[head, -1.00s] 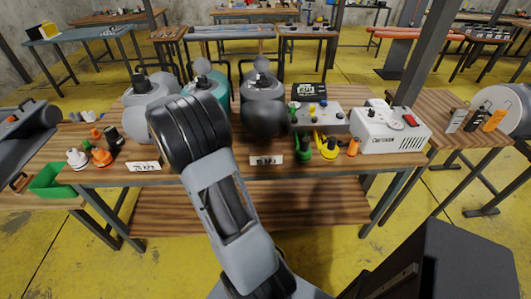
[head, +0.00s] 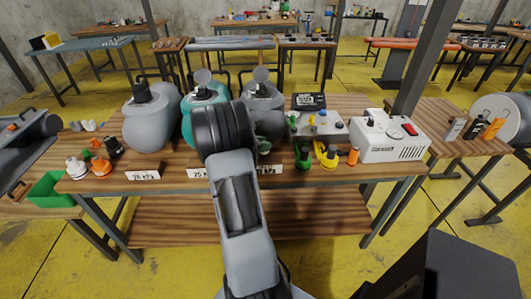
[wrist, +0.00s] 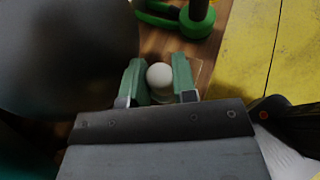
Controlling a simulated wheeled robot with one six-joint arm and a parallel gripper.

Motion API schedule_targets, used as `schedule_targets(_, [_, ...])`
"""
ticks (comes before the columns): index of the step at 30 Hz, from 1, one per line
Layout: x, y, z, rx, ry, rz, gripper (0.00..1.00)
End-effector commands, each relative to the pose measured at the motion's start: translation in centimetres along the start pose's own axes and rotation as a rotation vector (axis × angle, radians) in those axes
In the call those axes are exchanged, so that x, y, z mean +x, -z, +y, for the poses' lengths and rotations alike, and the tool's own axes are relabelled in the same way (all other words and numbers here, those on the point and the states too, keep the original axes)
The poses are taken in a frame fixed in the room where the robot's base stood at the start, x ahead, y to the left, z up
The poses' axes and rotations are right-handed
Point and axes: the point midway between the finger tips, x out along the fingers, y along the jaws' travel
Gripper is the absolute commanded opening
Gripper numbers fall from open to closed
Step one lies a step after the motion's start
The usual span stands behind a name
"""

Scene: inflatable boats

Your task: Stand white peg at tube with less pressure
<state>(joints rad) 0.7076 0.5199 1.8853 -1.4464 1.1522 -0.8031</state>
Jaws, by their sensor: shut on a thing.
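My gripper (wrist: 159,82) is shut on the white peg (wrist: 159,75), whose round white head shows between the green fingers in the wrist view. A big dark grey rounded tube fills that view's upper left, beside the fingers. In the head view three tubes stand on the bench: a grey one (head: 150,122) at left, a teal one (head: 188,122) in the middle and a grey one (head: 262,95) at right. My arm partly covers the teal and right tubes, and mostly hides the gripper. The left card (head: 143,175) seems to read 75 kPa; the middle card (head: 199,174) and right card (head: 270,169) are partly covered.
Green (head: 303,157) and yellow (head: 329,157) fittings and an orange one (head: 353,156) stand right of the gripper. A white machine (head: 390,136) is at the bench's right. White and orange fittings (head: 101,164) stand at its left end, near a green bin (head: 52,187).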

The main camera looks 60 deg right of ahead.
Motion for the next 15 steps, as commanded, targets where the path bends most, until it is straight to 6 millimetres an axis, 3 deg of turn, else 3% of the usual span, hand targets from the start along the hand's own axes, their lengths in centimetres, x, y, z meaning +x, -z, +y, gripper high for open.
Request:
schedule_targets(5, [1.5, 0.8, -0.3, -0.002, 0.004, 0.001, 0.04])
schedule_targets(10, [2.2, 2.9, -0.3, -0.003, 0.002, 0.002, 0.04])
schedule_targets(15, [2.4, 3.5, -0.2, -0.001, 0.0, 0.0, 0.04])
